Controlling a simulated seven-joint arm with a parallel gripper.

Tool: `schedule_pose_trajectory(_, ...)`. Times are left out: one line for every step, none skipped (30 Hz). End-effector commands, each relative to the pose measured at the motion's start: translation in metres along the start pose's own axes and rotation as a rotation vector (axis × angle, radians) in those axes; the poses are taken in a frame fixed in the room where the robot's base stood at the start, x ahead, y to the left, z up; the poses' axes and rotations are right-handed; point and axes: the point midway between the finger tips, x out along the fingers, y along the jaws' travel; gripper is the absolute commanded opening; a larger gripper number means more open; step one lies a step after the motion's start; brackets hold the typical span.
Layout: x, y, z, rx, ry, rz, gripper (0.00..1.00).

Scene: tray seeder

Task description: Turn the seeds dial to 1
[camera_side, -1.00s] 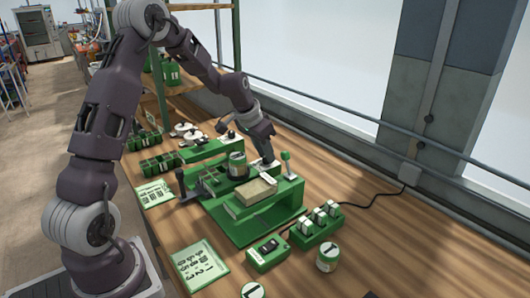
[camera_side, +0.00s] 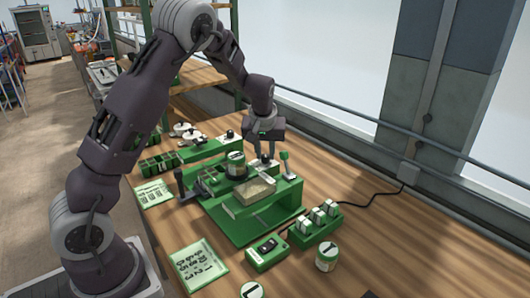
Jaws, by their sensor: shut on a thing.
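A switch box (camera_side: 267,253), a rack of white-topped bottles (camera_side: 315,226) and a jar (camera_side: 327,257) stand in front. A number card (camera_side: 199,266) lies front left. The bench's right side is mostly clear.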

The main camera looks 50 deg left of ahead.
Motion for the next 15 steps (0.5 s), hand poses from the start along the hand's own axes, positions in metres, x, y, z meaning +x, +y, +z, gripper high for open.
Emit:
schedule_pose_trajectory(-0.0002, 0.0008, -0.0001, -0.010, 0.001, -0.004, 0.00)
schedule_pose_trajectory(-0.0003, 0.0008, -0.0001, -0.017, 0.001, -0.006, 0.00)
schedule_pose_trajectory(-0.0003, 0.0007, -0.0002, -0.024, 0.001, -0.010, 0.00)
schedule_pose_trajectory(-0.0003, 0.0006, -0.0003, -0.029, 0.001, -0.012, 0.00)
schedule_pose_trajectory(-0.0003, 0.0006, -0.0003, -0.033, 0.001, -0.013, 0.00)
schedule_pose_trajectory(-0.0003, 0.0006, -0.0003, -0.038, 0.001, -0.015, 0.00)
schedule_pose_trajectory(-0.0003, 0.0006, -0.0003, -0.041, 0.001, -0.016, 0.00)
schedule_pose_trajectory(-0.0003, 0.0006, -0.0003, -0.043, 0.001, -0.016, 0.00)
schedule_pose_trajectory(-0.0003, 0.0006, -0.0003, -0.045, 0.000, -0.017, 0.00)
schedule_pose_trajectory(-0.0003, 0.0006, -0.0003, -0.046, 0.000, -0.017, 0.00)
schedule_pose_trajectory(-0.0002, 0.0006, -0.0003, -0.047, 0.000, -0.018, 0.00)
schedule_pose_trajectory(-0.0002, 0.0006, -0.0002, -0.047, 0.000, -0.018, 0.00)
schedule_pose_trajectory(-0.0002, 0.0006, -0.0002, -0.047, 0.000, -0.018, 0.00)
schedule_pose_trajectory(-0.0002, 0.0006, -0.0002, -0.047, 0.000, -0.018, 0.00)
schedule_pose_trajectory(-0.0002, 0.0006, -0.0002, -0.047, 0.000, -0.018, 0.00)
